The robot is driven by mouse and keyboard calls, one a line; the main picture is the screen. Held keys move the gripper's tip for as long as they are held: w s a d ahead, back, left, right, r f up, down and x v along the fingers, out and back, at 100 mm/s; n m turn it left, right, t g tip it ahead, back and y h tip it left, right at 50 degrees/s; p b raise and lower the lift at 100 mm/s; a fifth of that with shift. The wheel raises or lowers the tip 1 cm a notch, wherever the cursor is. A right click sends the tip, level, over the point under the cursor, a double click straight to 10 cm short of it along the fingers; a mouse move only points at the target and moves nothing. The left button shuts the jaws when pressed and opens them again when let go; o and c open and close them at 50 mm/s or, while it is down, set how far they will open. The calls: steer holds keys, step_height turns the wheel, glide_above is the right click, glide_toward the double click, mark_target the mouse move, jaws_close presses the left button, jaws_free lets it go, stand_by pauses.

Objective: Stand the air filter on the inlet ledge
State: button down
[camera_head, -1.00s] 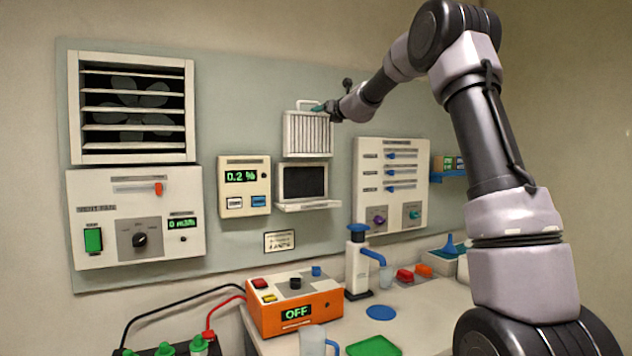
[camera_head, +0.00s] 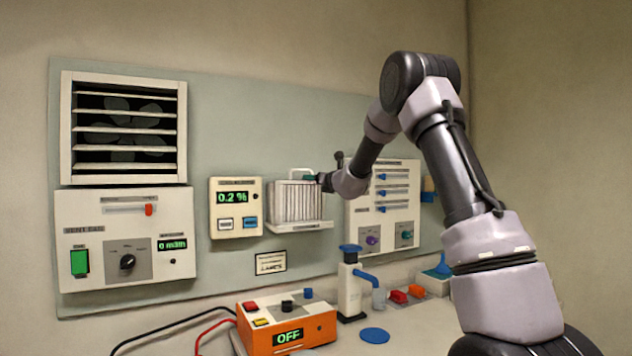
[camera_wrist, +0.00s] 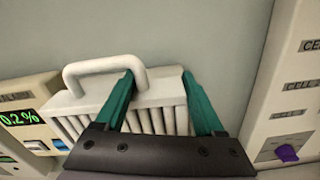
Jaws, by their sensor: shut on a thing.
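The air filter (camera_head: 294,203) is a white pleated panel with a loop handle on top. It is upright in front of the inlet, at the inlet ledge (camera_head: 300,227). Its lower edge looks level with the ledge, but I cannot tell whether it touches. My gripper (camera_head: 312,177) is shut on the filter near its top right. In the wrist view, the teal fingers of my gripper (camera_wrist: 160,76) straddle the right part of the filter's top (camera_wrist: 166,98), the left finger beside the handle's right leg. The inlet opening is hidden behind the filter.
The 0.2 % meter (camera_head: 236,207) is close on the left of the filter, and a panel with blue sliders (camera_head: 383,205) is on the right. Below are a white pump bottle (camera_head: 351,285) and an orange box reading OFF (camera_head: 287,325).

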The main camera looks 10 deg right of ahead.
jaws_free()
steer(key=shift+s+r, duration=0.1)
steer(key=v, duration=1.1)
steer(key=s+a+r+n+g+y, duration=0.15)
steer(key=s+a+n+g, duration=0.25)
steer(key=s+n, duration=0.65)
steer(key=s+a+r+n+g+y, duration=0.1)
steer(key=s+a+n+g+y, duration=0.3)
steer(key=s+n, duration=0.65)
steer(key=s+d+f+n+h, duration=0.3)
steer(key=s, duration=0.4)
steer(key=s+d+f+n+g+h, duration=0.1)
steer(key=s+d+f+n+h, duration=0.1)
steer(key=s, duration=0.5)
steer(key=s+d+f+n+g+h, duration=0.1)
steer(key=s+d+f+n+h, duration=0.2)
steer(key=s, duration=0.4)
steer(key=shift+s+d+f+n+h, duration=0.15)
steer(key=shift+d+f+n+h, duration=0.3)
steer(key=shift+d+n, duration=0.65)
